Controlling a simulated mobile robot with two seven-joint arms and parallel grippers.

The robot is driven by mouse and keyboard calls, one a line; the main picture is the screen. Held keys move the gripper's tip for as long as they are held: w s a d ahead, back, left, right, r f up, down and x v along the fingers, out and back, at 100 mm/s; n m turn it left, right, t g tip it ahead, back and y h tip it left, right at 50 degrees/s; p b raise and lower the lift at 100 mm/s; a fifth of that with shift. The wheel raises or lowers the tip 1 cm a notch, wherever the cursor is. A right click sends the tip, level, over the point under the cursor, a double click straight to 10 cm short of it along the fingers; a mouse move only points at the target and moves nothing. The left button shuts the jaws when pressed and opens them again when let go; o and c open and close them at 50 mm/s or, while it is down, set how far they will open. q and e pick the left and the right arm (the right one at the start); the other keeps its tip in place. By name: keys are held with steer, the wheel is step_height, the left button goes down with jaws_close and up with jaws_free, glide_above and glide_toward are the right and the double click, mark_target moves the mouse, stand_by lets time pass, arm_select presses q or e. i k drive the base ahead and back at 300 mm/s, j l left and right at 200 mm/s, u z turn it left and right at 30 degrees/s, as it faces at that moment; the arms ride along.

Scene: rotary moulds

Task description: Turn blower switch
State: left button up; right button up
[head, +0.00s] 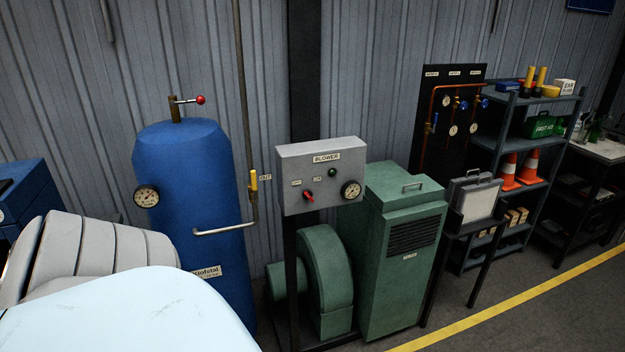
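The grey blower box (322,169), labelled "BLOWER", is mounted on a dark post in the middle of the head view. A small red switch (309,196) sits low on its front, below the OFF and ON labels. The switch handle lies at a slant; I cannot tell which end is its pointer. A dark green lamp (332,172) sits above and right of it, and a round gauge (351,190) is at the right edge. Neither of my grippers is in view.
A blue tank (190,190) with a bent pipe (225,230) stands left of the box. The green blower housing (330,275) and cabinet (400,265) stand below and right. A shelf (515,160) is farther right. Bare floor with a yellow line (510,305) lies at lower right.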

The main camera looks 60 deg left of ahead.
mark_target(307, 194)
steer(key=i+j+u, duration=0.1)
steer(key=u, duration=1.65)
steer(key=i+l+u, duration=0.2)
steer(key=l+u, duration=0.15)
steer(key=i+l+u, duration=0.15)
steer(key=l+u, duration=0.2)
steer(key=i+l, duration=0.1)
steer(key=l, duration=0.35)
steer(key=i+l+u, duration=0.1)
steer(key=l, duration=0.35)
steer(key=i+l, duration=0.15)
steer(key=l, duration=0.25)
steer(key=i+l+u, duration=0.15)
steer(key=l, duration=0.75)
steer(key=i+u, duration=0.05)
